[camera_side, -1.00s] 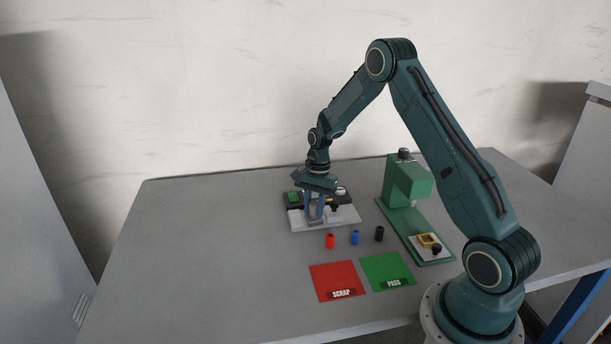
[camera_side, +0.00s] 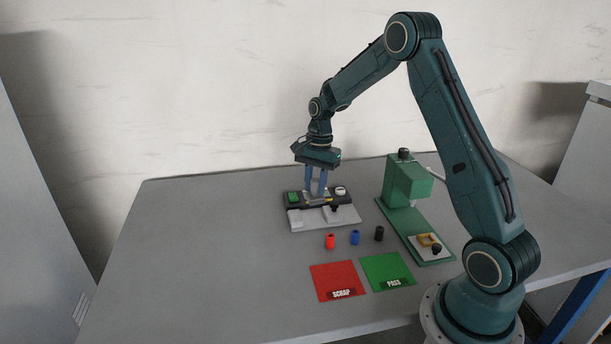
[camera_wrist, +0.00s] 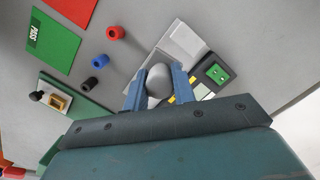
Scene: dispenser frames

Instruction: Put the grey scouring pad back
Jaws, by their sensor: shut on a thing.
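My gripper (camera_side: 315,192) has its two blue fingers pointing down above the light grey and black fixture (camera_side: 297,221) on the table. In the wrist view, the fingers (camera_wrist: 157,77) are shut on a rounded, smooth grey thing (camera_wrist: 158,80), which I take to be the grey scouring pad. It hides part of the fixture (camera_wrist: 183,38) behind it.
Red (camera_side: 330,241), blue (camera_side: 355,237) and black (camera_side: 379,233) small cylinders stand in front of the fixture. A red SCRAP mat (camera_side: 335,276) and a green PASS mat (camera_side: 385,267) lie nearer. A green press stand (camera_side: 403,188) is at the right. The table's left side is clear.

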